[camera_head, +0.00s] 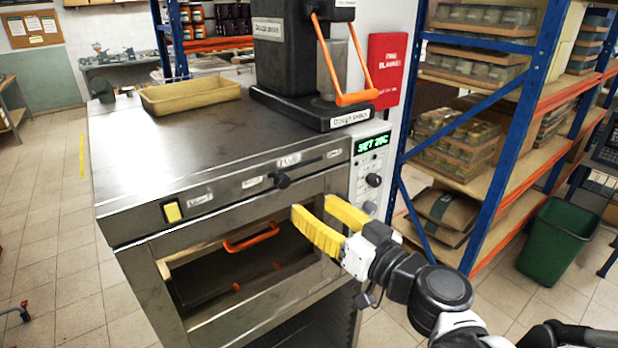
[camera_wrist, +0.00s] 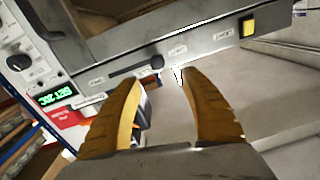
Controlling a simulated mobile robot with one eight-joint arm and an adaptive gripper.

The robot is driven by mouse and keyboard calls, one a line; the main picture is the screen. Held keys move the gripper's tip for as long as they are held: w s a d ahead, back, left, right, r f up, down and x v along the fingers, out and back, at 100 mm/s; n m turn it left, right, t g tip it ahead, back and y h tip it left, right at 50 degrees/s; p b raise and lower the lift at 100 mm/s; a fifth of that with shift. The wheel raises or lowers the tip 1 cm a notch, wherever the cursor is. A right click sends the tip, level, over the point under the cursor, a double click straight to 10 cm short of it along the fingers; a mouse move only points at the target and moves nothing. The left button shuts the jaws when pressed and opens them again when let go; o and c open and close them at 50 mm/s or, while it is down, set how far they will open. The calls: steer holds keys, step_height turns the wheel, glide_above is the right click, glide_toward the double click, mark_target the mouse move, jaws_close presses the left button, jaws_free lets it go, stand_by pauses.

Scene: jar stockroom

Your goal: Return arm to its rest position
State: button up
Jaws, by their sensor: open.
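My gripper (camera_head: 325,222) has two yellow fingers. In the head view it is in front of the steel oven (camera_head: 130,215), beside the right part of its window opening. Its fingers are spread apart with nothing between them. In the wrist view my gripper (camera_wrist: 160,85) also shows open and empty, with the oven's control strip (camera_wrist: 205,45) beyond the fingertips. My arm (camera_head: 400,275) reaches in from the lower right. I cannot tell whether the fingers touch the oven.
A dough machine (camera_head: 285,65) with an orange handle and a yellow tray (camera_head: 190,95) stand on the oven top. Blue shelving (camera_head: 500,120) with jars stands at right. A green bin (camera_head: 557,242) is on the floor near it. Floor at left is mostly clear.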

steer(key=s+d+f+m+g+h+b, duration=0.1)
steer(key=s+d+f+g+h+b, duration=0.2)
steer(key=f, duration=0.5)
steer(key=s+d+f+g+h+b, duration=0.1)
steer(key=s+f+b, duration=0.2)
steer(key=f+b, duration=0.3)
steer(key=s+d+f+m+g+h+b, duration=0.1)
steer(key=s+d+f+m+h+b, duration=0.1)
steer(key=d+f, duration=0.3)
steer(key=s+d+f+m+g+h+b, duration=0.2)
steer(key=s+d+f+h, duration=0.3)
steer(key=d, duration=0.3)
steer(key=shift+s+d+f+m, duration=0.15)
steer(key=shift+d+f+m, duration=0.1)
steer(key=shift+d+m, duration=0.15)
steer(key=shift+a, duration=0.1)
steer(key=shift+c, duration=0.6)
